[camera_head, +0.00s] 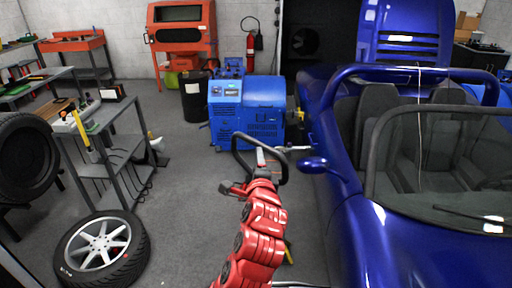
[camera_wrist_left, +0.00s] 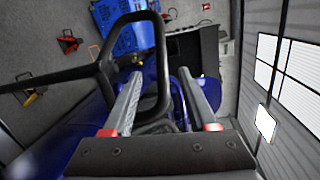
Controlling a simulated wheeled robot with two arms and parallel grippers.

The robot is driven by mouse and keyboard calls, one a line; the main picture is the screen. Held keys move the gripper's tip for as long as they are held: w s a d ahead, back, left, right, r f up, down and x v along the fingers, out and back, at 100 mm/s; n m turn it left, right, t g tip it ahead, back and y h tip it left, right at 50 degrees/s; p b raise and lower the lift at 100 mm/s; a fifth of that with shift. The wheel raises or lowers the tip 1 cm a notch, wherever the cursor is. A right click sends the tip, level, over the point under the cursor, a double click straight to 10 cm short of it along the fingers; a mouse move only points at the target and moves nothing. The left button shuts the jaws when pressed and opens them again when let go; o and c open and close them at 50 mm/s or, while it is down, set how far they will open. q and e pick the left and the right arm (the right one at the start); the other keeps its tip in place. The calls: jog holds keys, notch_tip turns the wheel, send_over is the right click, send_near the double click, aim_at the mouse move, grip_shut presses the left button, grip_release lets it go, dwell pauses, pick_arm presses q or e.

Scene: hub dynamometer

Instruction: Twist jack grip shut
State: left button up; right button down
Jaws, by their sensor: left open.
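The jack grip is a black looped handle (camera_head: 237,143) standing near the blue car's front left side in the head view. In the left wrist view the loop (camera_wrist_left: 163,50) is large and close. My red left arm rises from the bottom centre, and my left gripper (camera_head: 262,162) is at the loop. In the left wrist view the gripper's two grey fingers (camera_wrist_left: 160,75) are apart, and one side of the loop shows between them. Whether a finger touches the loop cannot be told. The jack's body is hidden. My right gripper is not in view.
The blue car (camera_head: 345,210) fills the right side. A blue machine (camera_head: 225,105) stands behind the handle. A grey shelf cart (camera_head: 115,160) and a loose wheel (camera_head: 100,250) are at the left. The floor between the cart and the handle is clear.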

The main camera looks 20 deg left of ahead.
aim_at(256, 145)
pick_arm(q)
jog(key=p+x, duration=0.3)
jog(key=x, duration=0.8)
jog(key=shift+a+r, duration=0.1)
jog(key=shift+a, duration=0.05)
jog(key=shift+w+a+p, duration=0.1)
jog(key=shift+w+p, duration=0.2)
jog(key=shift+w, duration=0.2)
grip_shut()
jog(key=shift+f, duration=0.2)
dwell(0.4)
